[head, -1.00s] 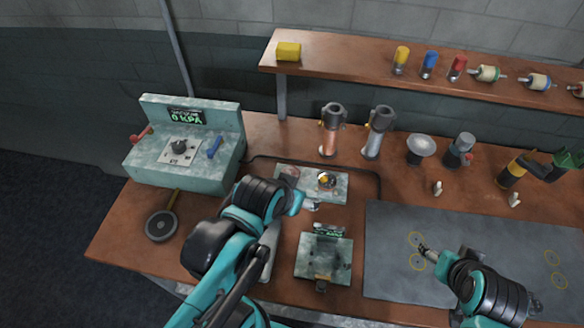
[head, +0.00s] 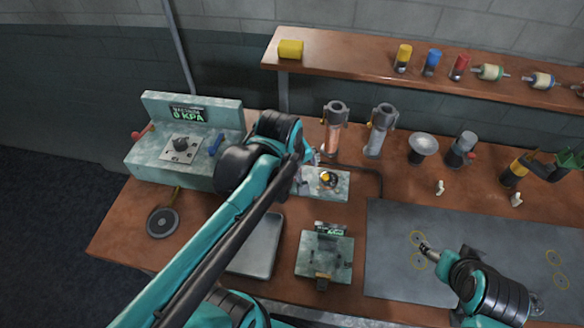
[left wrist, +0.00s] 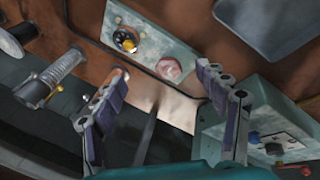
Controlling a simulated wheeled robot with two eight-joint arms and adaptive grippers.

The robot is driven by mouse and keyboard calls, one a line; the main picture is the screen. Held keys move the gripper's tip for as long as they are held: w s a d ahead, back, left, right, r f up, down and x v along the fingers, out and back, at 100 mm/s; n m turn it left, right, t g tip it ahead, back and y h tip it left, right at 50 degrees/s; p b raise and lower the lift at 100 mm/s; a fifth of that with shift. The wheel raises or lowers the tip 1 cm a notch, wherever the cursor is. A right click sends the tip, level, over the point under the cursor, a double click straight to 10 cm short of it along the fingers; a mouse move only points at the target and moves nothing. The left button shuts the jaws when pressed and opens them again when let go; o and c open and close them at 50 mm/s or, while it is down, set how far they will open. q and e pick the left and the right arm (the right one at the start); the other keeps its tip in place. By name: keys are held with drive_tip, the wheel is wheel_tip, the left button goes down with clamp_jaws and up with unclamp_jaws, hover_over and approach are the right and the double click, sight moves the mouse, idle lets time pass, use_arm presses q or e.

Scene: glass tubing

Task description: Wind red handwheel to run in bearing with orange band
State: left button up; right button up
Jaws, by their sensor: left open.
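A small pale plate fixture (head: 340,192) stands in the middle of the bench. On it is a dark round seat with a yellow-orange piece (head: 327,179); the piece also shows in the left wrist view (left wrist: 127,40). I cannot tell whether it is the orange-banded bearing. A round red part (left wrist: 169,68), apparently the handwheel, sits at the fixture's other end. My left arm hides it in the head view. My left gripper (head: 310,158) is open and empty, with the red part between and beyond its fingers (left wrist: 160,85). My right gripper (head: 426,249) is over the grey mat, its fingers too small to judge.
A teal gauge box (head: 175,155) with a red lever stands left. Copper and silver cylinders (head: 334,130) stand behind the fixture. A small display block (head: 324,258) is in front. The shelf (head: 350,70) holds capped cylinders and banded rollers. The grey mat (head: 480,235) is mostly clear.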

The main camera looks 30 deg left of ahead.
sight(292, 174)
use_arm(q)
drive_tip(key=w+a+f+n+g, duration=0.1)
drive_tip(key=w+n, duration=0.1)
drive_tip(key=n, duration=0.3)
drive_tip(key=w+a+f+n+g, duration=0.1)
drive_tip(key=w+a+f+n, duration=0.1)
drive_tip(key=n, duration=0.4)
drive_tip(key=w+a+f+n+g, duration=0.1)
drive_tip(key=w+a+n+g, duration=0.1)
drive_tip(key=w+n, duration=0.2)
drive_tip(key=shift+w+a+f+n, duration=0.1)
drive_tip(key=shift+a+n, duration=0.05)
drive_tip(key=shift+n, duration=0.4)
drive_tip(key=shift+a+f+n, duration=0.1)
drive_tip(key=shift+n, duration=0.45)
drive_tip(key=shift+w+a+f+n, duration=0.15)
drive_tip(key=shift+n, duration=0.25)
drive_tip(key=shift+w+f+n, duration=0.1)
drive_tip(key=shift+f+n, duration=0.1)
drive_tip(key=shift+n, duration=0.1)
drive_tip(key=shift+f+b, duration=0.35)
wheel_tip(292, 174, down, 7)
drive_tip(key=b, duration=0.2)
drive_tip(key=shift+b, duration=0.3)
drive_tip(key=shift+r, duration=0.1)
drive_tip(key=c, duration=1.1)
